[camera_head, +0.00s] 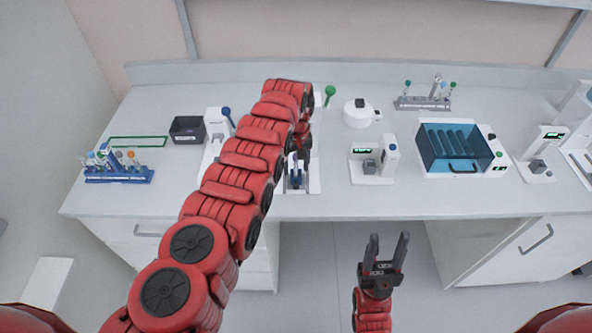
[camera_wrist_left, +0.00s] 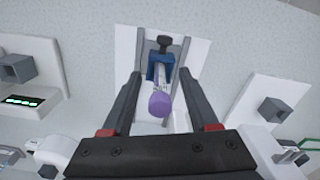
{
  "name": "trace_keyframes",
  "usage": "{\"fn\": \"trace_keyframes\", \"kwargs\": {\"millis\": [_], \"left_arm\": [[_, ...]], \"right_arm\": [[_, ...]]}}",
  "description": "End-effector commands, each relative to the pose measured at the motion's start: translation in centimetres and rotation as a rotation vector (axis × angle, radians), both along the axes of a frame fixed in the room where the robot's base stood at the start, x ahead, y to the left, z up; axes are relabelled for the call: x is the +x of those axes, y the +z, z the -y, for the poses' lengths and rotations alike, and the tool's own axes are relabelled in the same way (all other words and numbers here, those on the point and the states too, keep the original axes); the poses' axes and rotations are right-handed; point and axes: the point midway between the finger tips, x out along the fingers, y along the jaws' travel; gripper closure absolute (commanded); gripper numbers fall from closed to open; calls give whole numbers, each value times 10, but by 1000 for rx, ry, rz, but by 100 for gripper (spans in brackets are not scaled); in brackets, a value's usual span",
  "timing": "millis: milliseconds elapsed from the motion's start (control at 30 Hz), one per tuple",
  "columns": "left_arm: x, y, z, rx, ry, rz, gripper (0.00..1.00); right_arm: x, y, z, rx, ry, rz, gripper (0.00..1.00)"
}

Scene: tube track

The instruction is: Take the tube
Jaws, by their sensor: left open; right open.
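A tube with a purple cap (camera_wrist_left: 159,104) lies in a blue holder (camera_wrist_left: 161,66) on a white track with two grey rails (camera_wrist_left: 137,50), in the left wrist view. My left gripper (camera_wrist_left: 160,78) is open, with one finger on each side of the tube and no clear contact. In the head view the left arm reaches over the bench, and its gripper (camera_head: 298,160) is partly hidden above the track (camera_head: 313,180). My right gripper (camera_head: 388,242) is open and empty in front of the bench.
A blue rack of tubes (camera_head: 118,176) stands at the left. A dark box (camera_head: 187,129), a white device with a display (camera_head: 373,162) and a blue-lidded unit (camera_head: 455,148) stand on the bench. A grey rack (camera_head: 421,103) is at the back right.

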Motion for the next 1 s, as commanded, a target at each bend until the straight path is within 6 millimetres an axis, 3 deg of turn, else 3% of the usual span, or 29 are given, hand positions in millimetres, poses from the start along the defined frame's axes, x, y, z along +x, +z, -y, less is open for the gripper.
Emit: {"fn": "trace_keyframes", "kwargs": {"millis": [133, 467, 767, 1000], "left_arm": [[0, 0, 0, 0, 0, 0, 40], [0, 1, 0, -1, 0, 1, 99], [0, 1, 0, -1, -1, 1, 100], [1, 14, 1, -1, -1, 3, 100]], "right_arm": [[0, 0, 0, 0, 0, 0, 50], [0, 0, 0, 0, 0, 0, 50], [0, 1, 0, 0, 0, 0, 50], [0, 7, 0, 0, 0, 0, 50]]}}
